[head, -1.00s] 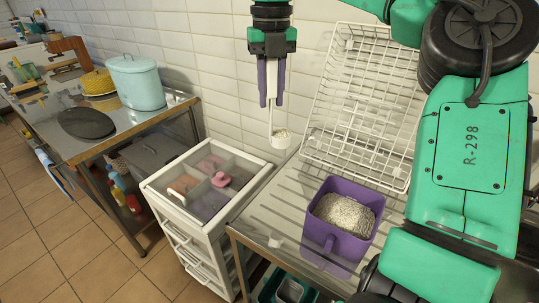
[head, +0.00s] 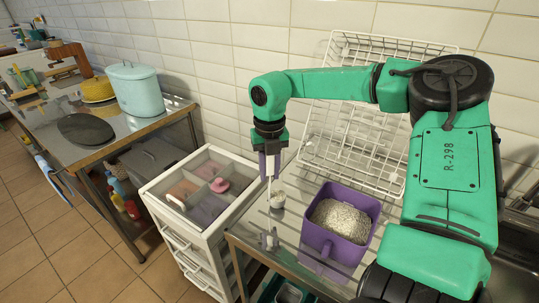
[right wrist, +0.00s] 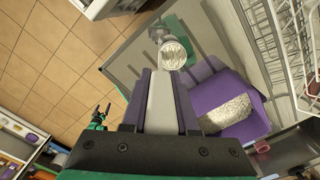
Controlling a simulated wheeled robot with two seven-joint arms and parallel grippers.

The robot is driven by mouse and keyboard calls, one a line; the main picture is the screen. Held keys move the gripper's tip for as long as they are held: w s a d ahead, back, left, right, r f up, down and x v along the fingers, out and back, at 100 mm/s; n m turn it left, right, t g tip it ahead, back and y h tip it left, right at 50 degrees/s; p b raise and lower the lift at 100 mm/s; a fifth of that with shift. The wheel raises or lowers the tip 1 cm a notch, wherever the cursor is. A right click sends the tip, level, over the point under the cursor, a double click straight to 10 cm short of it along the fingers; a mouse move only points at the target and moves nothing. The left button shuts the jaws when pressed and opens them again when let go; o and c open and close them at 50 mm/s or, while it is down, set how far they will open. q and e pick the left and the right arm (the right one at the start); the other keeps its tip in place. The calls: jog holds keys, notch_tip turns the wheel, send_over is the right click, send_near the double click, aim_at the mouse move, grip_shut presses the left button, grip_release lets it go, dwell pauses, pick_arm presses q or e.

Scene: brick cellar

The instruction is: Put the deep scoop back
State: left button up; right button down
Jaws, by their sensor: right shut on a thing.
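My right gripper (head: 269,170) is shut on the white handle of the deep scoop (head: 276,200). The scoop hangs upright with its cup down, over the slatted metal table (head: 254,226), left of the purple bin. In the right wrist view the handle lies between the two purple fingers (right wrist: 160,100) and the round cup (right wrist: 173,53) looks whitish inside; I cannot tell what it holds. A purple bin (head: 318,242) holds white grains. A small grey fitting (head: 270,240) stands near the table's front edge. A dark pronged shape, likely my left gripper (right wrist: 101,113), shows small in the right wrist view.
A white wire rack (head: 345,150) leans on the tiled wall behind the bin. A white drawer cart (head: 205,245) stands left, its divided top holding coloured contents and a pink scoop (head: 219,185). A steel table (head: 120,137) with a light-blue pot (head: 138,88) is farther left.

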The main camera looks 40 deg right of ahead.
jog(key=shift+f, duration=0.5)
jog(key=shift+f, duration=0.1)
jog(key=c, duration=0.7)
grip_release()
